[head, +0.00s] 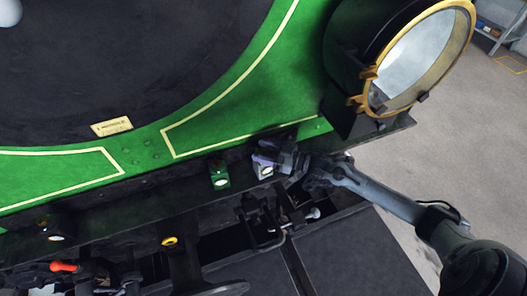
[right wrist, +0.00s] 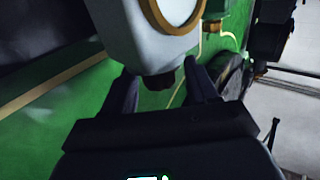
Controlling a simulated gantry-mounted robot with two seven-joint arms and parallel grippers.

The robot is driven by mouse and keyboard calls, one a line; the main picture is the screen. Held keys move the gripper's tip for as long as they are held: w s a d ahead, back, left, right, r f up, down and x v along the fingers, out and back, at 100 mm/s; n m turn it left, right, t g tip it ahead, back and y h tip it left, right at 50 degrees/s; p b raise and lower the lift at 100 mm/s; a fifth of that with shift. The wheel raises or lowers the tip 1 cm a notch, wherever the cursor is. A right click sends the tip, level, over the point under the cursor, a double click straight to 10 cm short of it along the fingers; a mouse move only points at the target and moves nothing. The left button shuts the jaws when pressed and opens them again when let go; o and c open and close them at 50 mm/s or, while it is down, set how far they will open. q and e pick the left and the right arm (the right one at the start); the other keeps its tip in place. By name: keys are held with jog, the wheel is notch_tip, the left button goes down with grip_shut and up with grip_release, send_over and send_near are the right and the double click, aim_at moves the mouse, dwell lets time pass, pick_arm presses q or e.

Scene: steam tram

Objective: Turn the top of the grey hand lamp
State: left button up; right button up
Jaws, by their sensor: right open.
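The grey hand lamp (head: 264,166) stands on the dark ledge under the green tram front, with a pale round lens facing out. My right gripper (head: 282,160) is at its right side and hides part of its top. In the right wrist view the lamp (right wrist: 142,35) is a pale grey body with a brass ring, its lower end between my two fingers. The right gripper (right wrist: 165,82) is open, with its fingers spread on either side of a small dark part of the lamp. I cannot tell whether they touch it. My left gripper is not in view.
A green lamp (head: 219,175) stands close to the left, and a dark lamp (head: 56,230) farther left. A large brass-rimmed headlamp (head: 418,58) rises to the upper right. Coupling parts and a red handle (head: 65,266) lie below. Floor is clear at right.

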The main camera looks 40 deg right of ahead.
dwell(0.3)
jog(key=c, duration=1)
jog(key=shift+o, duration=0.2)
jog(key=shift+r+h+p, duration=0.15)
jog(key=shift+h+p, duration=0.15)
jog(key=shift+p, duration=0.35)
jog(key=m+t+h+p, duration=0.1)
jog(key=m+h+p, duration=0.1)
jog(key=m+t+h+p, duration=0.1)
jog(key=m+h+p, duration=0.1)
jog(key=h+p, duration=0.1)
jog(key=shift+a+r, duration=0.1)
jog(key=shift+a, duration=0.1)
jog(key=m+h+p, duration=0.1)
jog(key=m+h, duration=0.1)
jog(key=h, duration=0.2)
jog(key=shift+f+m+h+p, duration=0.15)
jog(key=shift+m+h+p, duration=0.1)
jog(key=shift+m+h, duration=0.85)
jog(key=shift+f+m+h+p, duration=0.2)
jog(key=shift+m+h, duration=0.5)
jog(key=shift+h, duration=0.7)
jog(key=shift+g+h, duration=0.3)
